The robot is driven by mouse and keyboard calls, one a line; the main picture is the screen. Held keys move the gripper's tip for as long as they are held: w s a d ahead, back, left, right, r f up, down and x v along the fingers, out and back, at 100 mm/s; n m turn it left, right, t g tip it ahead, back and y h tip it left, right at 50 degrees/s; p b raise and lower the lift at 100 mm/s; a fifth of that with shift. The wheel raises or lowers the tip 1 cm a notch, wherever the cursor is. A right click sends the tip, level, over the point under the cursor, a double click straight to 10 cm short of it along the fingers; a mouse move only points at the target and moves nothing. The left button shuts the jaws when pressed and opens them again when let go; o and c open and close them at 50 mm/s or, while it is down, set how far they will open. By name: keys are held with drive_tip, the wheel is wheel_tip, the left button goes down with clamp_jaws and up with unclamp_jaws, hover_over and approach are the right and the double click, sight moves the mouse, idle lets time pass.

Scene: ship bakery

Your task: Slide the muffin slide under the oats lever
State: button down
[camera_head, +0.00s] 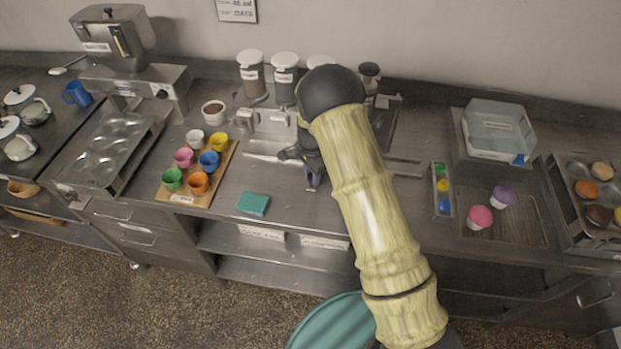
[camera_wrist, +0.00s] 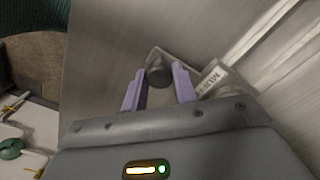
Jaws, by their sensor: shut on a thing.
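My gripper (camera_head: 312,178) is low over the steel counter in the head view, below the row of jars. In the wrist view my gripper (camera_wrist: 158,70) has its purple fingers on either side of a dark round knob (camera_wrist: 159,76) and is shut on it. The knob stands on a flat metal plate, the muffin slide (camera_wrist: 225,82), whose label is partly visible and starts with "MU". My arm hides most of the slide in the head view. A metal dispenser part (camera_head: 247,118) shows under the jars. I cannot tell which lever is the oats one.
White-lidded jars (camera_head: 285,78) stand at the back. Left are a board of coloured cups (camera_head: 228,158) and a teal sponge (camera_head: 253,204). Right are a paint-like strip (camera_head: 442,190), two cupcakes (camera_head: 479,217) and a clear box (camera_head: 499,128).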

drive_tip(key=shift+w+a, duration=0.1)
drive_tip(key=shift+a, duration=0.2)
drive_tip(key=c, duration=1.1)
unclamp_jaws()
